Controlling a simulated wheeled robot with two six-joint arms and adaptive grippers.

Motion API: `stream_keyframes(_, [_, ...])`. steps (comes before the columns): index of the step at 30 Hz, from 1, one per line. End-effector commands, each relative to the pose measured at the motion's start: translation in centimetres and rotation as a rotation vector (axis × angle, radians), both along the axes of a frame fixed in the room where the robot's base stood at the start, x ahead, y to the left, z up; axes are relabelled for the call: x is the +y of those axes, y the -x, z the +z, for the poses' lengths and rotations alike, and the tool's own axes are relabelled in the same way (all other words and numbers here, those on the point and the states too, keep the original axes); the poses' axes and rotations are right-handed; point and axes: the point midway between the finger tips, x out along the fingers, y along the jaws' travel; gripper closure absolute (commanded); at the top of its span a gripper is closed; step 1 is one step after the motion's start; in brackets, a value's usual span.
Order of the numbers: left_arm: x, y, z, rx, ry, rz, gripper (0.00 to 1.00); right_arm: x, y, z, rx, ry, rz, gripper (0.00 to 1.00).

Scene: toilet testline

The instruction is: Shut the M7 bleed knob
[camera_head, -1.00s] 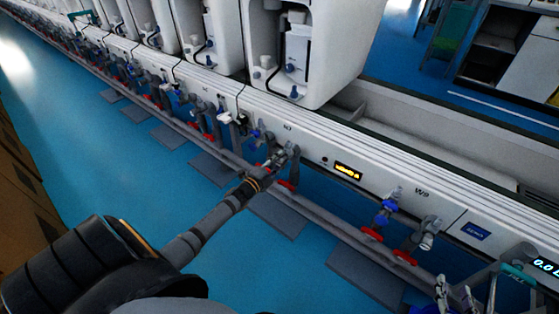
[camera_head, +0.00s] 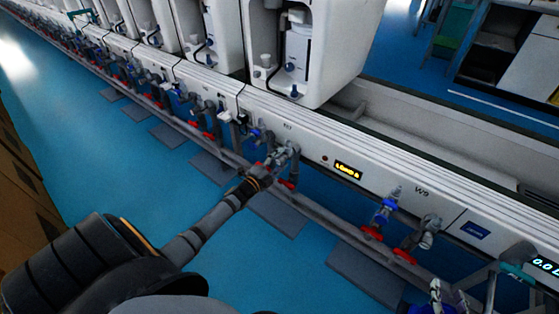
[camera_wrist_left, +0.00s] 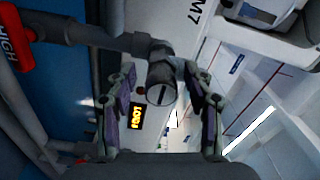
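The M7 bleed knob (camera_wrist_left: 162,85) is a short grey cylinder with a slotted round end, on a grey pipe fitting. In the left wrist view it lies between the fingers of my left gripper (camera_wrist_left: 160,95). The fingers are apart, one on each side of it, with small gaps visible. In the head view my left gripper (camera_head: 280,163) is at the valves under the M7 label, and its fingers partly hide the knob. The fingertips of my right gripper (camera_head: 450,296) show at the bottom right edge, apart from each other and empty, away from M7.
A red-handled valve marked HIGH (camera_wrist_left: 18,40) is at the upper left of the wrist view. A yellow-lit display (camera_head: 347,170) is right of M7. Station W9 (camera_head: 421,190) has blue and red valves. Pipes run along the line; the blue floor (camera_head: 120,170) is open.

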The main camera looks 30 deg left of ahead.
Motion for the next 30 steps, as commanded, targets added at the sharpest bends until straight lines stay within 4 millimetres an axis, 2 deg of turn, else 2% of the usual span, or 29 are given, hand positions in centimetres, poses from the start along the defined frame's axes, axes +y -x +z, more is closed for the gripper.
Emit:
stream_keyframes(6, [0.0,0.0,0.1,-0.001,0.0,-0.001,0.47,0.0,0.0,0.0,0.001,-0.001,0.0,0.6])
stream_keyframes(9, [0.1,0.6,0.0,0.0,0.0,-0.001,0.47,0.0,0.0,-0.1,0.001,-0.002,-0.001,0.6])
stream_keyframes(11, [0.1,1.6,0.0,0.001,0.0,-0.001,0.47,0.0,0.0,-0.1,0.001,-0.002,-0.001,0.6])
stream_keyframes(21, [0.7,9.4,-0.1,0.003,-0.002,-0.004,0.47,0.0,0.0,0.0,0.0,-0.001,0.0,0.6])
stream_keyframes(25, [0.8,11.2,0.0,0.001,-0.001,-0.003,0.47,0.0,0.0,0.0,0.0,-0.001,0.0,0.6])
stream_keyframes(30, [0.9,12.0,0.0,0.0,-0.001,-0.001,0.47,0.0,0.0,0.0,0.0,0.0,0.0,0.6])
